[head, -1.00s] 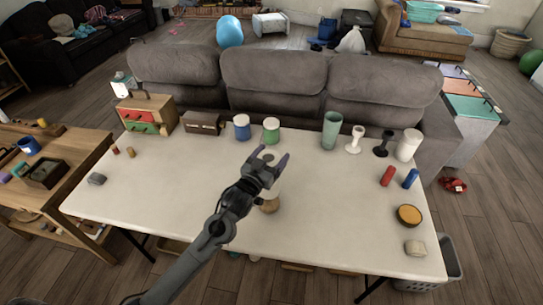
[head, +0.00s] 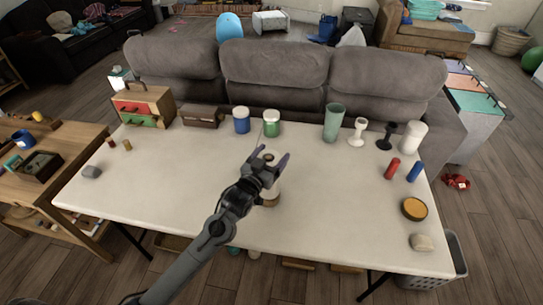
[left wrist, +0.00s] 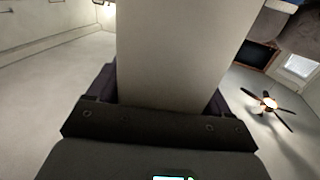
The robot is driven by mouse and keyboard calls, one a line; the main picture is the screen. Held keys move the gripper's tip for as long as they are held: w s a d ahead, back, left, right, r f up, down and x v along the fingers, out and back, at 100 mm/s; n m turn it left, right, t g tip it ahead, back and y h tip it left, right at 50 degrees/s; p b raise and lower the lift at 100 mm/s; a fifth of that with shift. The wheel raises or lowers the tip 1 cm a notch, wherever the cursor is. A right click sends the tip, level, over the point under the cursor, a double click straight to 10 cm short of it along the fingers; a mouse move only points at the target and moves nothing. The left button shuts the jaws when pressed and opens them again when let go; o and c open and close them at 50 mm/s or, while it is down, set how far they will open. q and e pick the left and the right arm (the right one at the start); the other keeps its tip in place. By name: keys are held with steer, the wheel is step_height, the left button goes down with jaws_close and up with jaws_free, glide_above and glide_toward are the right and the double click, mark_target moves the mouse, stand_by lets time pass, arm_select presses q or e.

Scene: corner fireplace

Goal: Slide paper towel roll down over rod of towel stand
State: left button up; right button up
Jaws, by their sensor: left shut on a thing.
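My left gripper (head: 270,163) is over the middle of the white table, shut on a pale, off-white roll. The roll (head: 275,190) shows only in part in the head view, behind my gripper and wrist. In the left wrist view the roll (left wrist: 172,50) is a broad pale column between the fingers. The round brown base of the towel stand (head: 270,202) shows just below the roll. A small brown round tip (head: 268,157) shows between the fingertips. The hand hides how far the roll sits around the rod and whether it touches the base. My right gripper is not in view.
On the white table (head: 150,185), blue (head: 241,120) and green (head: 271,123) jars, a green tumbler (head: 333,122), white (head: 357,131) and black (head: 386,136) holders and a white cylinder (head: 414,135) stand along the back. A grey sofa (head: 275,75) is behind. Table either side of the stand is clear.

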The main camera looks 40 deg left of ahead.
arm_select(q)
steer(key=shift+p, duration=0.35)
stand_by(0.7)
steer(key=shift+p, duration=0.5)
steer(key=shift+f+b, duration=0.3)
steer(key=shift+f, duration=0.3)
stand_by(0.7)
steer(key=o, duration=1.1)
steer(key=shift+c, duration=0.2)
steer(key=shift+s, duration=0.15)
